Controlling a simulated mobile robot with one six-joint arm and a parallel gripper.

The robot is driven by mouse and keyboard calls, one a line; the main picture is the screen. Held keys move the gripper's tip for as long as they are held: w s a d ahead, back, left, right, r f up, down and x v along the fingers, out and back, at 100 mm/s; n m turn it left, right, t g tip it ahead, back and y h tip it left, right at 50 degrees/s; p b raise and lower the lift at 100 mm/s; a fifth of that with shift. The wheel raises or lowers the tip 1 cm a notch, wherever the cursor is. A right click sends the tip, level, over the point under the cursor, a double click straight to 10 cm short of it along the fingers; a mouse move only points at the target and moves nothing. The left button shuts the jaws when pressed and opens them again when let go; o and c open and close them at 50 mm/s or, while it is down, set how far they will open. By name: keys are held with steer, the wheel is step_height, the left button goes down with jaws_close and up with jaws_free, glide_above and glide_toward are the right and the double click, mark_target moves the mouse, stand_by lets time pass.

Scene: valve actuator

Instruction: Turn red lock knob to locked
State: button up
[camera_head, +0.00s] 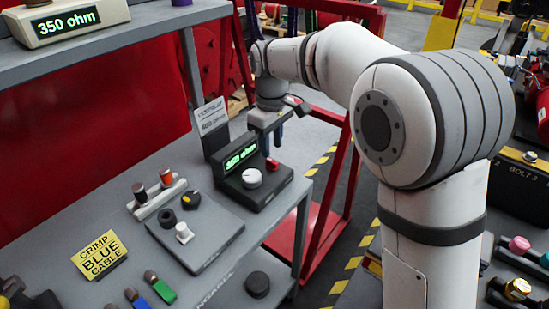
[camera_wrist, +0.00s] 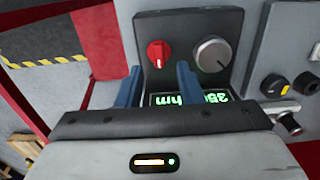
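The red lock knob (camera_wrist: 158,54) sits on the front of a dark box (camera_wrist: 185,20), beside a larger grey-white dial (camera_wrist: 213,54). In the head view the red knob (camera_head: 272,164) is at the box's right, near the white dial (camera_head: 251,178) and the green "350 ohm" display (camera_head: 240,156). My gripper (camera_wrist: 159,83) is open, its blue fingers apart and empty. The knob appears beyond the fingertips, roughly between them. In the head view my gripper (camera_head: 272,146) is just above the knob; contact is not visible.
The box stands at the back right of a grey bench (camera_head: 120,215). A grey plate (camera_head: 197,232) with knobs, a yellow "crimp blue cable" sign (camera_head: 98,255) and coloured connectors (camera_head: 160,288) lie nearer. A tilted label plate (camera_head: 212,122) stands behind the box. A red frame (camera_head: 325,200) is right.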

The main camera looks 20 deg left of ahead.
mark_target(273, 161)
steer(key=shift+f, duration=2.3)
steer(key=shift+c, duration=0.3)
jaws_close()
steer(key=shift+d, duration=0.15)
